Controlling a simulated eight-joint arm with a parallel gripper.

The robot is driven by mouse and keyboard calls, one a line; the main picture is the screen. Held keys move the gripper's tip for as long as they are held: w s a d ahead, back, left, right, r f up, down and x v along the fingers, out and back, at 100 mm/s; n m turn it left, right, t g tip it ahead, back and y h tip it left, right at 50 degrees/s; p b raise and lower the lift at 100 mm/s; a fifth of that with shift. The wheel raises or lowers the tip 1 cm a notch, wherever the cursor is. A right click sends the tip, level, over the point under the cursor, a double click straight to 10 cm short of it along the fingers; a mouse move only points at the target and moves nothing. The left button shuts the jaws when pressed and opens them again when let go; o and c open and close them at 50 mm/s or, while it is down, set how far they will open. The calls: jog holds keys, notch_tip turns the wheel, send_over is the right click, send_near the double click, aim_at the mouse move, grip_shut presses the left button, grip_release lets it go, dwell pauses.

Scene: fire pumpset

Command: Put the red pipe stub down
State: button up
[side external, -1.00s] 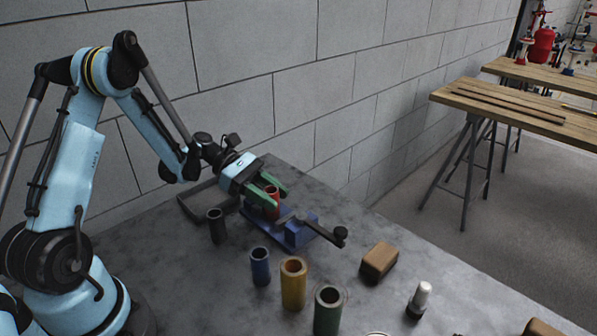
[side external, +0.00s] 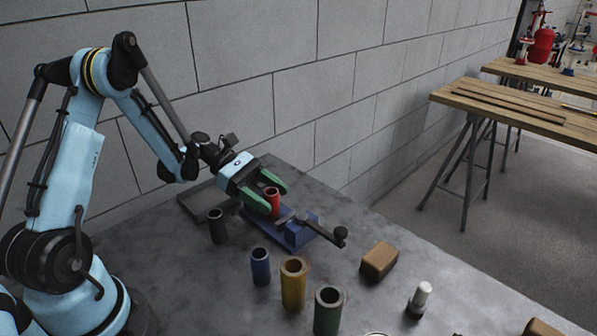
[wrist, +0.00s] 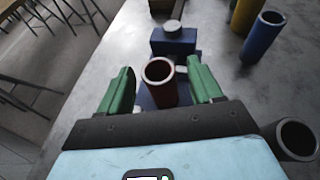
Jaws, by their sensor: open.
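The red pipe stub (side external: 272,199) stands upright at the blue vise (side external: 297,235), at its near-arm end. In the wrist view the red stub (wrist: 160,82) sits between the two green fingers, with a gap on each side. My gripper (side external: 264,194) is open around the stub; in the wrist view its fingers (wrist: 160,86) are spread and appear clear of it. The stub's lower part is partly hidden by a finger in the side view, so I cannot tell exactly what its base rests on.
A black pipe (side external: 217,226), a blue pipe (side external: 260,266), a yellow pipe (side external: 293,284) and a green pipe (side external: 328,311) stand upright nearby. A brown block (side external: 379,260) and a white-topped piece (side external: 420,299) lie to the right. A dark tray (side external: 190,207) is behind the black pipe.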

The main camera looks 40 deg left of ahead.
jog(key=v, duration=0.6)
jog(key=shift+s+a+r, duration=0.1)
jog(key=shift+a+r, duration=0.1)
jog(key=shift+d+r, duration=0.2)
jog(key=shift+d, duration=0.05)
jog(key=s+d+r+m+t+y, duration=0.1)
jog(key=s+d+r+m+y, duration=0.2)
jog(key=m+y, duration=0.3)
jog(key=s+d+r+m+t+y, duration=0.1)
jog(key=s+d+r+m+y, duration=0.2)
jog(key=m, duration=1.1)
jog(key=s+d+y, duration=0.1)
jog(key=d+y, duration=0.2)
jog(key=shift+d+m+t+y, duration=0.15)
jog(key=shift+m+t+y, duration=0.15)
jog(key=shift+y, duration=0.1)
jog(key=shift+s+r+m, duration=0.1)
jog(key=shift+s+m, duration=0.05)
jog(key=shift+m, duration=0.15)
jog(key=shift+c, duration=0.5)
jog(key=c, duration=0.3)
jog(key=shift+c, duration=0.2)
